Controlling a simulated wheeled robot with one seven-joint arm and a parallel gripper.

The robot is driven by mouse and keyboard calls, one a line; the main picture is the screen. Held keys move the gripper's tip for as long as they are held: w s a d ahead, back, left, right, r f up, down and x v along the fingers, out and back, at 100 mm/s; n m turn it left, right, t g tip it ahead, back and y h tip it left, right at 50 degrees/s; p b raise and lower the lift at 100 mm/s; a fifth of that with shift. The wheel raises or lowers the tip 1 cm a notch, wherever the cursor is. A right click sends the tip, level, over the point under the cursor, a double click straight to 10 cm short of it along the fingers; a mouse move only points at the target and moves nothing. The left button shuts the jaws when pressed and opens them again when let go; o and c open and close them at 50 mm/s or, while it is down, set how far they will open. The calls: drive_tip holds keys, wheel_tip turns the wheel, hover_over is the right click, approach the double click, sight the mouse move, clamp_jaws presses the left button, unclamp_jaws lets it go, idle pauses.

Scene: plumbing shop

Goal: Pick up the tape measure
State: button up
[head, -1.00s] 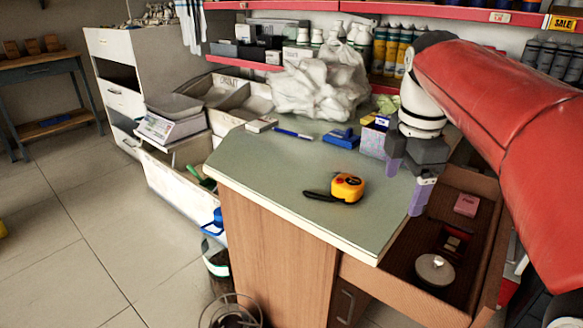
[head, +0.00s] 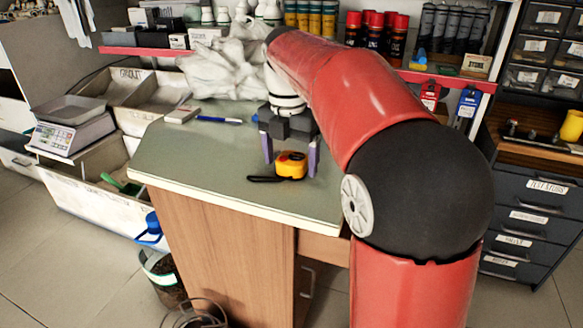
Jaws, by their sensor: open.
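The yellow tape measure (head: 291,165) with a black strap lies on the green counter top (head: 200,165), near its front edge. My gripper (head: 290,172) points down at the tape measure. Its two purple fingers are apart, one on the left of the yellow body and one on the right. The fingers look slightly behind or level with the tape measure; I cannot tell whether they touch it. My red arm hides the right part of the counter.
A white plastic bag (head: 222,68) sits at the back of the counter. A scale (head: 72,125) stands beyond the counter's left side. The counter's left front is clear.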

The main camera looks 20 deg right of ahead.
drive_tip(key=shift+f, duration=0.15)
drive_tip(key=c, duration=1.3)
